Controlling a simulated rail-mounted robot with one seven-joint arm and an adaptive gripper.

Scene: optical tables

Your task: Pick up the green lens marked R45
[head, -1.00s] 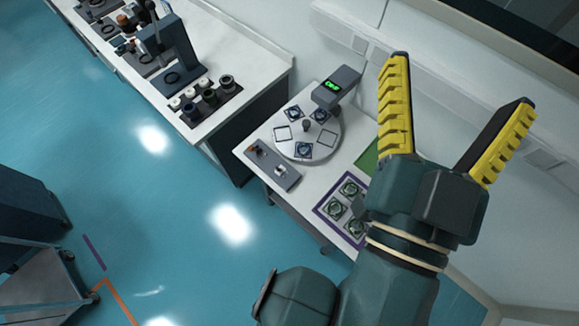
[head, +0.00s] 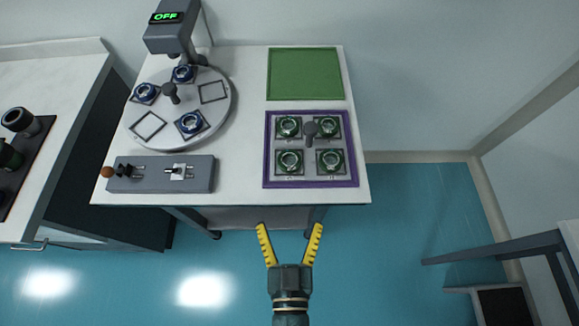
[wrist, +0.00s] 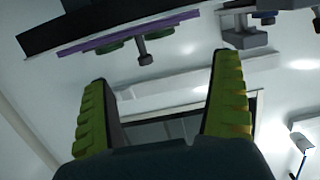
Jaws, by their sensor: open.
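Several green lenses sit in square holders in a purple-edged tray (head: 267,150) on the white table in the head view: back left (head: 289,127), back right (head: 327,127), front left (head: 290,161) and front right (head: 330,160). Their markings are too small to read, so I cannot tell which is R45. A dark knob (head: 310,130) stands in the tray's middle. My gripper (head: 290,227) is open and empty, in front of the table's near edge and apart from the tray. In the wrist view its yellow fingers (wrist: 165,110) are spread, with the purple tray edge (wrist: 130,37) beyond them.
A round turntable (head: 212,118) with blue lenses stands left, below a device reading OFF (head: 166,17). A grey switch box (head: 200,178) lies at the table's front left. A green mat (head: 305,74) behind the tray is empty. A dark-sided bench (head: 60,150) stands left.

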